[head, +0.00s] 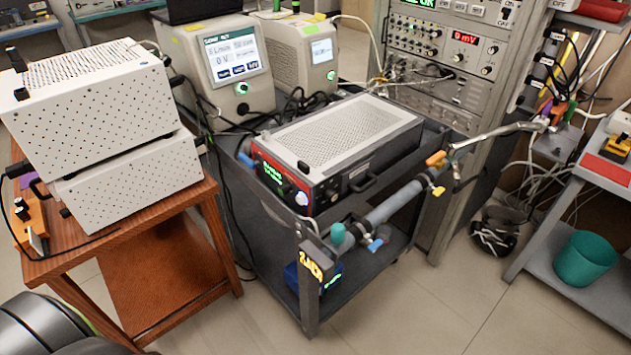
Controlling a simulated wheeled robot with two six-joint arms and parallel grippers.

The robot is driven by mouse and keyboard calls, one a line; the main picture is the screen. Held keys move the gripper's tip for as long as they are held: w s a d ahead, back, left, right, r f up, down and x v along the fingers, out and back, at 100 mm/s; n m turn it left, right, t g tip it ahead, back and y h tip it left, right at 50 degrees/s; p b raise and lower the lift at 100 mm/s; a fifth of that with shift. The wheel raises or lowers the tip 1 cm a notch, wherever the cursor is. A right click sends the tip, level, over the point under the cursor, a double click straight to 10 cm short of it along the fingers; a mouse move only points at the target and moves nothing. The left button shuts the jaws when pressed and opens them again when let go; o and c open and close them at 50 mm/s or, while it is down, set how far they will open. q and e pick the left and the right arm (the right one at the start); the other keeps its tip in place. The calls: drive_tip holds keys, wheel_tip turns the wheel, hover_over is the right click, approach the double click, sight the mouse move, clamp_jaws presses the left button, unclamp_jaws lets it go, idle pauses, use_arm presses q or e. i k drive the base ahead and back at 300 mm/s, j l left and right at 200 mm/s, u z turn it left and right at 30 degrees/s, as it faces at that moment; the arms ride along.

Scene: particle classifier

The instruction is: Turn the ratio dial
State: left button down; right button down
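No part is readable as the ratio dial, so I cannot tell which knob it is. An instrument (340,135) with a perforated light top and a red-edged dark front sits on the dark cart. Its front has a green-lit display (272,178), a pale round knob (302,198), dark knobs and handles. The tall grey rack (450,95) behind also carries several small knobs (487,70) beside a red "0 mV" display (464,38). Neither gripper is in view. A rounded grey and black part at the lower left corner seems to be mine.
Two perforated white boxes (130,185) stand stacked on a wooden table (165,225) at the left. Screened units (233,65) stand behind the cart (310,285). A pipe with valves (395,203) runs along the cart's right side. A teal bin (585,258) sits at the right. Front floor is clear.

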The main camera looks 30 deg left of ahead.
sight(331, 195)
drive_tip(key=u, duration=0.65)
drive_tip(key=i+j+z, duration=0.15)
drive_tip(key=j, duration=0.15)
drive_tip(key=i+j+z, duration=0.1)
drive_tip(key=j, duration=0.2)
drive_tip(key=i+j+z, duration=0.15)
drive_tip(key=j, duration=0.9)
